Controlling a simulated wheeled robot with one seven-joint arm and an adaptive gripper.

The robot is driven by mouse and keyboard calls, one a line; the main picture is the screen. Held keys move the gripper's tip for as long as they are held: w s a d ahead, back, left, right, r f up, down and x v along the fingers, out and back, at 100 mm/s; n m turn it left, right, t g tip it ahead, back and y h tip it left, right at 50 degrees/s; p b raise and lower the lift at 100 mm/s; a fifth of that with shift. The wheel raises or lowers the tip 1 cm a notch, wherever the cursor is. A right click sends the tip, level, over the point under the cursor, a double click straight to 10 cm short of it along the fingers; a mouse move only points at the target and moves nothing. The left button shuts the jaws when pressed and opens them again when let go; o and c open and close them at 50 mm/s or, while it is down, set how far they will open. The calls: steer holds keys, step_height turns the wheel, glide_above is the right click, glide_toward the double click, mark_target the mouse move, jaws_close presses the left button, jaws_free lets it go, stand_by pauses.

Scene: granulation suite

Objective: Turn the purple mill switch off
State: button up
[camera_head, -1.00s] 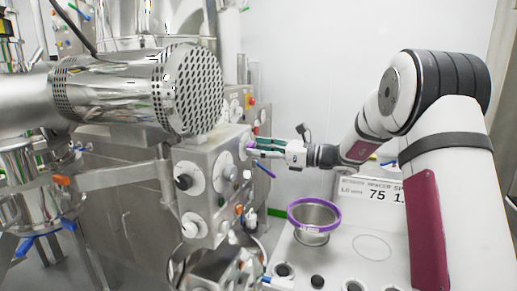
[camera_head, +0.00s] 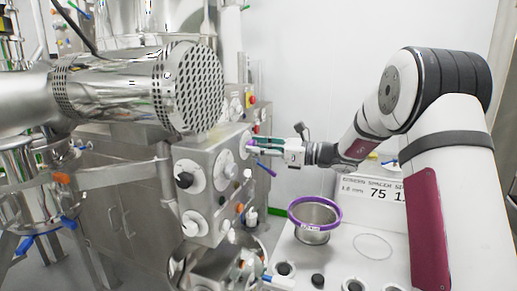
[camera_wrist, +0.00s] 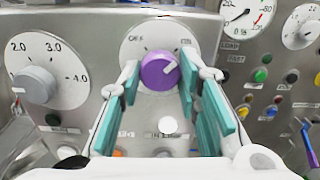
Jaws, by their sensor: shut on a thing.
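The purple mill switch (camera_wrist: 158,72) is a round knob on a white dial plate (camera_wrist: 140,35) in the wrist view. Its white pointer mark leans to the upper right, toward the right-hand label. My gripper (camera_wrist: 160,85) has its teal-padded fingers on either side of the knob, closed against its sides. In the head view my gripper (camera_head: 254,142) reaches left to the panel's side face, and only a sliver of the purple knob (camera_head: 248,142) shows there.
The steel control box (camera_head: 212,150) carries other dials, including a grey numbered knob (camera_wrist: 36,84) left of the switch. Buttons and gauges (camera_wrist: 300,25) sit on a panel to the right. A purple-rimmed sieve (camera_head: 314,214) stands on the white bench (camera_head: 340,262) below my arm.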

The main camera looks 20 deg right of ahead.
steer(key=n+b, duration=1.6)
steer(key=n, duration=0.1)
steer(key=shift+f+b, duration=0.1)
steer(key=shift+b, duration=0.2)
steer(key=shift+n, duration=0.3)
steer(key=o, duration=1.1)
steer(key=shift+o, duration=0.2)
steer(key=shift+d, duration=0.1)
steer(key=v, duration=1.2)
